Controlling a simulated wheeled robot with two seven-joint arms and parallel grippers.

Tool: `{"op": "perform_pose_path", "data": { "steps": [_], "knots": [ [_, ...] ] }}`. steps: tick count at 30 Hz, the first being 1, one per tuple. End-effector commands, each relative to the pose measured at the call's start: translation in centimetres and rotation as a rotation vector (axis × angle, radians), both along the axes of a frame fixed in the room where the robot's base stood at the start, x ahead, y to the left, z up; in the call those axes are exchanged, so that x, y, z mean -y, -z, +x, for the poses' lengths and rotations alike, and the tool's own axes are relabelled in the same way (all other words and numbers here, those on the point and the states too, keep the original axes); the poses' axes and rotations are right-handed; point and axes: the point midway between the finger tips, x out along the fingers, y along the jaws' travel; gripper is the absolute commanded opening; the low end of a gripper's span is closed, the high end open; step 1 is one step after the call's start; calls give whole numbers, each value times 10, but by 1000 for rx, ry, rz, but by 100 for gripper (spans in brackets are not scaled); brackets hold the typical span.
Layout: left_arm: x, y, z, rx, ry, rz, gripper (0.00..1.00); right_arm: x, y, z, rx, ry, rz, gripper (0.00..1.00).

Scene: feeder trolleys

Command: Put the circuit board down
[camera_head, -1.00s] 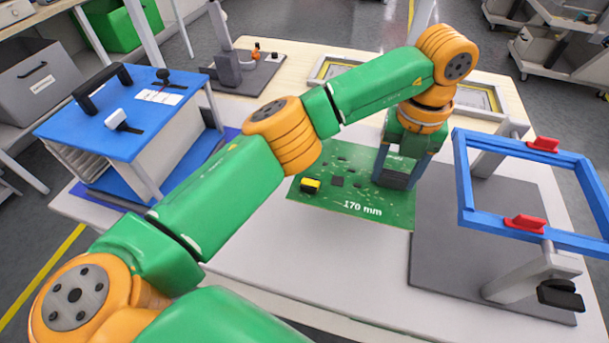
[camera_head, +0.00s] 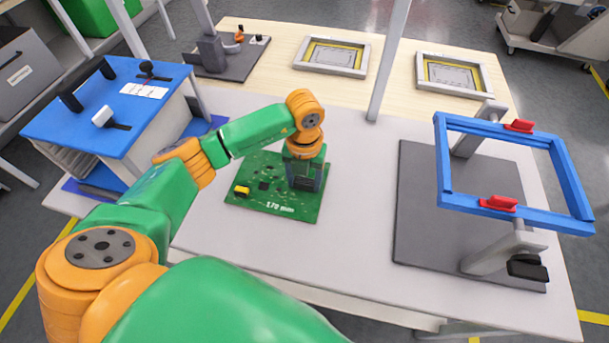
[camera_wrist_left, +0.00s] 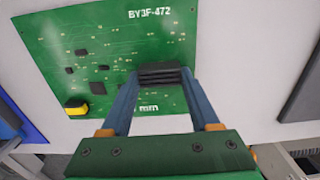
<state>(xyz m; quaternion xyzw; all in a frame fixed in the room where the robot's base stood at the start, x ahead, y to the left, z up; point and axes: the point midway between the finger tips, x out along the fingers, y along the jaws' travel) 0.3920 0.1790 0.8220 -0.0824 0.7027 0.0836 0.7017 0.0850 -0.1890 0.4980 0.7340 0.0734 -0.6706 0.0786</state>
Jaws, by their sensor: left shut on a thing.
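The green circuit board (camera_head: 276,205) is over the white table, left of the grey base plate with the blue frame. It carries a yellow part, dark chips and the print "170 mm". It looks about level; I cannot tell whether it touches the table. My left gripper (camera_head: 306,184) points down at it. In the left wrist view the two blue fingers (camera_wrist_left: 160,85) are shut on a black block on the board (camera_wrist_left: 125,50), which bears the print "BY3F-472". My right gripper is not in view.
The blue frame (camera_head: 445,165) with red clamps stands above a grey plate (camera_head: 420,215) at the right. A blue-topped rack (camera_head: 75,122) stands at the left. Two framed trays (camera_head: 332,54) (camera_head: 455,73) lie on the wooden top behind. White table (camera_head: 350,245) is clear around the board.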

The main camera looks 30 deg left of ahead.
Motion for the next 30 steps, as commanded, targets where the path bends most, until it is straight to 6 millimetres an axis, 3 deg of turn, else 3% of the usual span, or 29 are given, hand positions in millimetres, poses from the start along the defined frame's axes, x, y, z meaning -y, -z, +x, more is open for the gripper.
{"op": "perform_pose_path", "data": {
  "steps": [8, 9, 11, 23, 30],
  "knots": [
    [0, 4, 0, 1, 0, -1, 0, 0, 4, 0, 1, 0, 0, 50],
    [0, 3, 0, 0, 0, -1, 73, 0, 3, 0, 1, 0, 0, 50],
    [1, 2, 0, 0, 0, -1, 89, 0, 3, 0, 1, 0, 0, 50],
    [1, -6, 1, 3, 1, -2, 92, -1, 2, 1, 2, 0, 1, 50],
    [1, -63, 2, 8, 1, -2, 92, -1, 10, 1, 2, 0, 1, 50]
  ]
}}
